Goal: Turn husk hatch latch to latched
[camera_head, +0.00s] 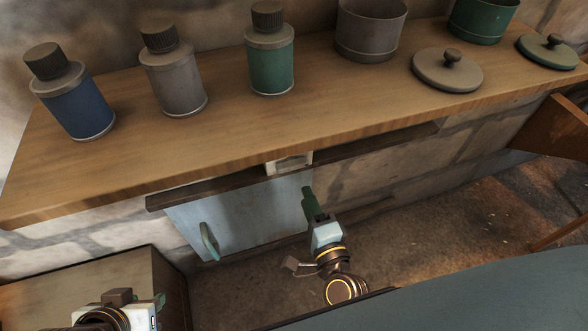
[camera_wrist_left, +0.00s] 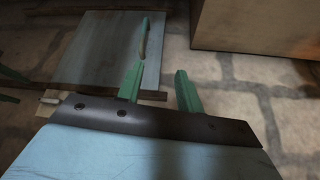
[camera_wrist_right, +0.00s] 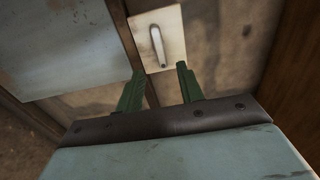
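The hatch (camera_head: 245,215) is a pale blue-grey panel under the wooden counter, with a green handle (camera_head: 209,241); it looks closed. The latch is a cream plate (camera_head: 290,163), partly hidden under the counter edge. In the right wrist view, its pale lever (camera_wrist_right: 157,47) runs roughly up and down the plate, slightly tilted. My right gripper (camera_head: 307,192) is just below and right of the plate. Its fingers are open, empty and pointed at the lever, apart from it. My left gripper (camera_wrist_left: 160,80) is open and empty, low at the left by a box.
Several bottles (camera_head: 271,60), pots (camera_head: 370,35) and lids (camera_head: 448,70) stand on the counter (camera_head: 235,115). A dark rail (camera_head: 380,145) runs under its front edge. A wooden box (camera_head: 95,280) is at lower left. Stone floor (camera_head: 450,215) is clear at right.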

